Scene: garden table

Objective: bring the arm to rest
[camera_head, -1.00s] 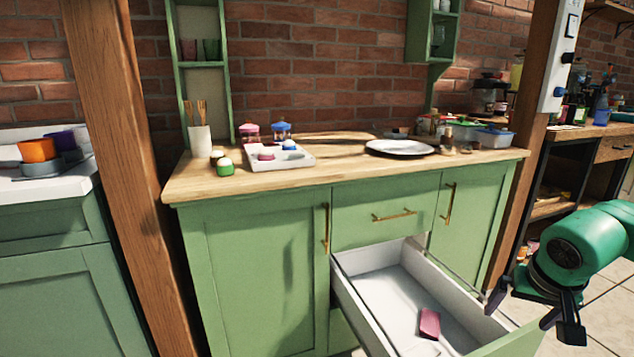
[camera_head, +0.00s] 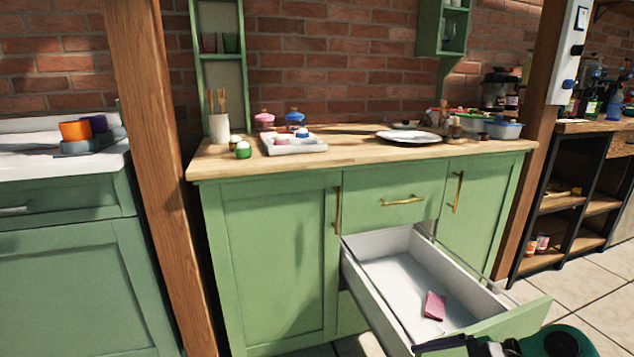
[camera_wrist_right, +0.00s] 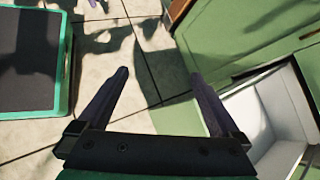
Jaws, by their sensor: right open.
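My right gripper (camera_wrist_right: 161,78) is open and empty in the right wrist view, its two dark fingers apart above the tiled floor. In the head view my right arm shows only at the bottom edge, in front of the open drawer (camera_head: 377,292); its fingers are partly cut off there. The white drawer interior also shows at the right of the wrist view (camera_wrist_right: 268,112). A pink item (camera_head: 434,306) lies on the drawer floor, apart from the gripper. My left gripper is not clearly visible.
The drawer sticks out from the green cabinet (camera_head: 270,265). The wooden countertop (camera_head: 350,146) holds a white plate (camera_head: 408,136), a white tray (camera_head: 293,149), jars and a utensil cup (camera_head: 219,127). A wooden post (camera_head: 160,150) stands at left. Tiled floor (camera_head: 585,280) is free at right.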

